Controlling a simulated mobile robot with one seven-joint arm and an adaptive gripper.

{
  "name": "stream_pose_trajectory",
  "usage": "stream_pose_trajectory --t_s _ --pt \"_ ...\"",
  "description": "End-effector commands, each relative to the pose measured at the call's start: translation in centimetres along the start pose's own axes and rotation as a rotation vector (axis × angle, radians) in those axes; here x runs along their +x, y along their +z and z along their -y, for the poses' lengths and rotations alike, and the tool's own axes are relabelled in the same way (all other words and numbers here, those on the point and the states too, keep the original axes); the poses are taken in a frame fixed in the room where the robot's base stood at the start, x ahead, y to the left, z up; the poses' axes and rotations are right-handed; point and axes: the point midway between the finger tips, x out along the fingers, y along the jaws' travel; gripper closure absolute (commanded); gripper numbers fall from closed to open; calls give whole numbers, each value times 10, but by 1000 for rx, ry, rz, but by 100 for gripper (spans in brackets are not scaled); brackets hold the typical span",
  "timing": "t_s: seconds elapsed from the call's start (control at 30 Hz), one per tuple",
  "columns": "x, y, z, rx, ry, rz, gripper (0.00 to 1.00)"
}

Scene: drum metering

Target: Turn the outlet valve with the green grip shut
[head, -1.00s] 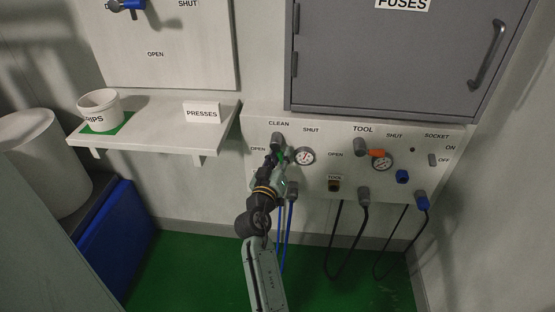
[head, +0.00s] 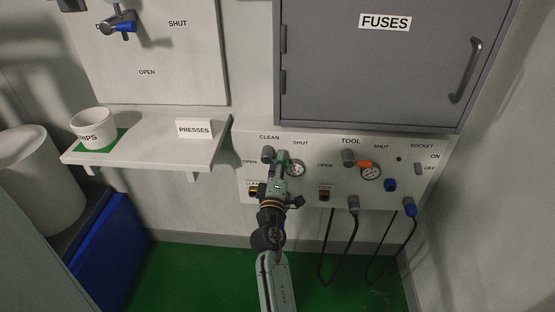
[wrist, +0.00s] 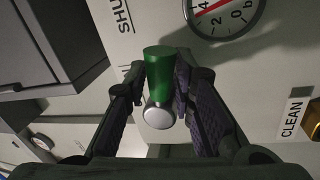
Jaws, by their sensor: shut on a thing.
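The outlet valve (head: 267,153) is on the wall panel under the CLEAN label, between the words OPEN and SHUT. Its green grip (wrist: 159,65) stands between my two fingers in the wrist view, with a round pale end below it. My gripper (wrist: 160,88) is shut on the green grip. In the head view my gripper (head: 282,162) covers most of the grip. The lever seems to point right, towards SHUT, but its exact angle is partly hidden. A dial gauge (head: 296,169) is just right of my gripper.
The TOOL valve (head: 349,157) with an orange grip (head: 364,163) and a second gauge (head: 371,173) are to the right. A grey FUSES cabinet (head: 375,75) juts out above. A shelf (head: 150,145) with a cup (head: 93,127) is at the left. Hoses (head: 337,250) hang below the panel.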

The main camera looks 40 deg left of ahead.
Motion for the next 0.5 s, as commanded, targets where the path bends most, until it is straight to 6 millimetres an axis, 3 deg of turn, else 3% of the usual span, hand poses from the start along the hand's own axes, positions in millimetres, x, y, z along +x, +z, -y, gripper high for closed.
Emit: stream_pose_trajectory --t_s 0.5 --pt "2 -1 -9 -229 0 -46 100"
